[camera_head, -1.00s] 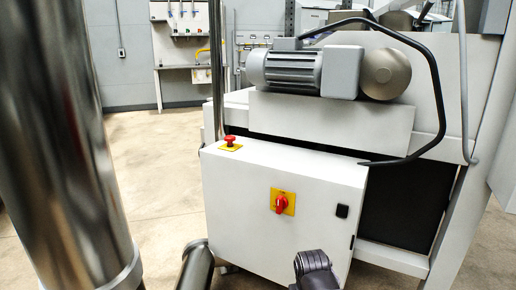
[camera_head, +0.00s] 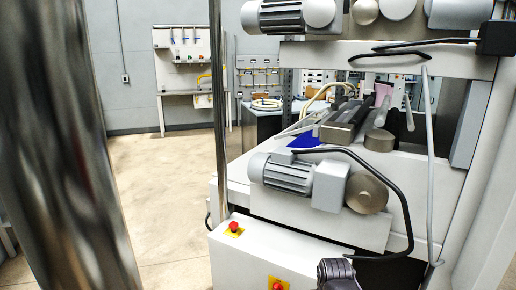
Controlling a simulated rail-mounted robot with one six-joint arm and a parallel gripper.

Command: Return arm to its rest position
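A dark, ribbed end piece, apparently my gripper (camera_head: 336,273), shows at the bottom edge, in front of the machine's lower white cabinet. Its fingers cannot be made out, so I cannot tell whether it is open or shut, and nothing is seen held in it. The rest of the arm is below the picture or hidden.
The white roller sheeter fills the right side, with a grey motor (camera_head: 283,172), a black cable (camera_head: 405,215) and rollers (camera_head: 347,120) behind. A red emergency button (camera_head: 234,228) and a red switch (camera_head: 278,285) sit on its cabinet (camera_head: 232,262). Open floor (camera_head: 160,190) lies to the left.

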